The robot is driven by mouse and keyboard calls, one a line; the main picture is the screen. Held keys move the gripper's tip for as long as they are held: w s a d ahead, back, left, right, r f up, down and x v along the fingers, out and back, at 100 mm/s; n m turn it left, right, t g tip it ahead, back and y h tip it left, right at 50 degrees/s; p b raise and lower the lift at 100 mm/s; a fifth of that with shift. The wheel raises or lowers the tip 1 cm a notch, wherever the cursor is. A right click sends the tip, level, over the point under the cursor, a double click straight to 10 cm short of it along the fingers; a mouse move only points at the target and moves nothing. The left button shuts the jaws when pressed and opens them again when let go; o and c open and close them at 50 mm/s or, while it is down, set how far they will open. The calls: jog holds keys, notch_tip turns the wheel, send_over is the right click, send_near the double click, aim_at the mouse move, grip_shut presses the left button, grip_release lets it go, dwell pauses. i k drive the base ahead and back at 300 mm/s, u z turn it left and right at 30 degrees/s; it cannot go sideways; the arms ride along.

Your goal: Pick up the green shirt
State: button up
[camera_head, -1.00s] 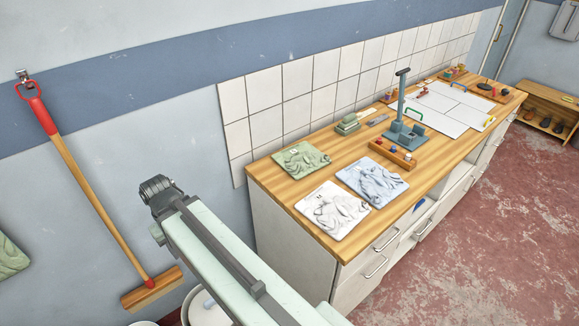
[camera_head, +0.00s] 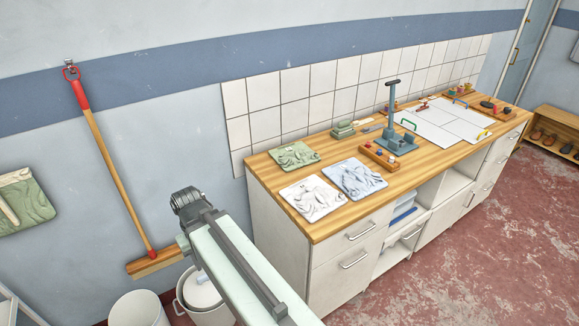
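A flat green square piece with a crumpled, cloth-like relief (camera_head: 294,156) lies at the near left end of the wooden counter (camera_head: 262,172); it is the green thing on the counter that best fits the shirt. A similar white piece (camera_head: 313,197) and a pale blue one (camera_head: 355,178) lie beside it. Another green cloth-like piece (camera_head: 25,202) is at the left wall. My arm rises from the bottom middle, with a dark joint at its upper end, left of the counter. My gripper's fingers do not show.
A broom (camera_head: 108,165) hangs on the left wall. A white bucket (camera_head: 139,308) and a lidded pot (camera_head: 200,292) stand on the floor below. A grey stand (camera_head: 391,125) and a block tray (camera_head: 379,156) are on the counter.

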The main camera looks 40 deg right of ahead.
aim_at(291, 157)
jog(key=z, duration=0.15)
jog(key=i, duration=0.9)
jog(key=u, duration=0.05)
